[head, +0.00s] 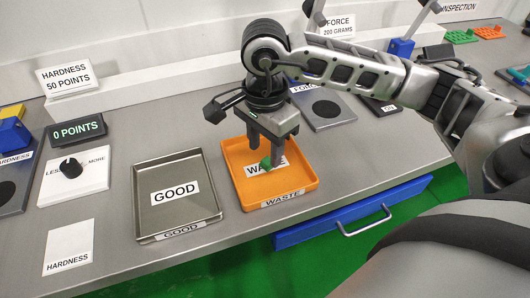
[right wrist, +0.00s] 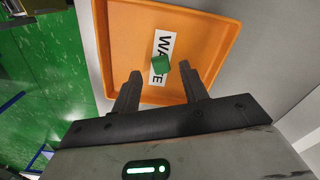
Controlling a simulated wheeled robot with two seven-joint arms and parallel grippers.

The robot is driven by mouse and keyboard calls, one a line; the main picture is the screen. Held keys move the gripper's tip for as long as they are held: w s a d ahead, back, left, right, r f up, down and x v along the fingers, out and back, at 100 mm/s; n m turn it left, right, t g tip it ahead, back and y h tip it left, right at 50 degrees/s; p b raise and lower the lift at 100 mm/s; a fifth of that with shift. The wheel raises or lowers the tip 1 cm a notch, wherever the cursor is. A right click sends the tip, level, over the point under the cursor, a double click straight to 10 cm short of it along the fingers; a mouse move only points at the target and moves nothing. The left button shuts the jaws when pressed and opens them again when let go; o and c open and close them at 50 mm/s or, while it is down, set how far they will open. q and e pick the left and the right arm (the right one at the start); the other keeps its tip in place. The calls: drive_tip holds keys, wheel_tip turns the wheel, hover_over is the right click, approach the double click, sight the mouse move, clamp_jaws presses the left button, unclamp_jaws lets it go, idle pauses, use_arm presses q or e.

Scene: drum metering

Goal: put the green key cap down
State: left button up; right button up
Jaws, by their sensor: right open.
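The green key cap (head: 265,163) is in the orange waste tray (head: 234,190), over its white WASTE label. In the right wrist view the key cap (right wrist: 160,66) looks like a small green block, tilted in the picture, just beyond the fingertips. My right gripper (head: 265,158) is above the waste tray with its fingers pointing down. In the right wrist view its two fingers (right wrist: 161,85) are apart, with nothing between them. I cannot tell whether the key cap lies fully flat on the tray floor. My left gripper is not in view.
A grey GOOD tray (head: 144,213) stands left of the waste tray. Further left are a knob panel (head: 92,183), a 0 POINTS display (head: 77,130) and a HARDNESS card (head: 69,247). A blue drawer (head: 300,235) with a handle is below the bench edge.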

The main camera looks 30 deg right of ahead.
sight(265, 163)
wheel_tip(265, 163, up, 9)
drive_tip(key=shift+r, duration=0.15)
idle(0.6)
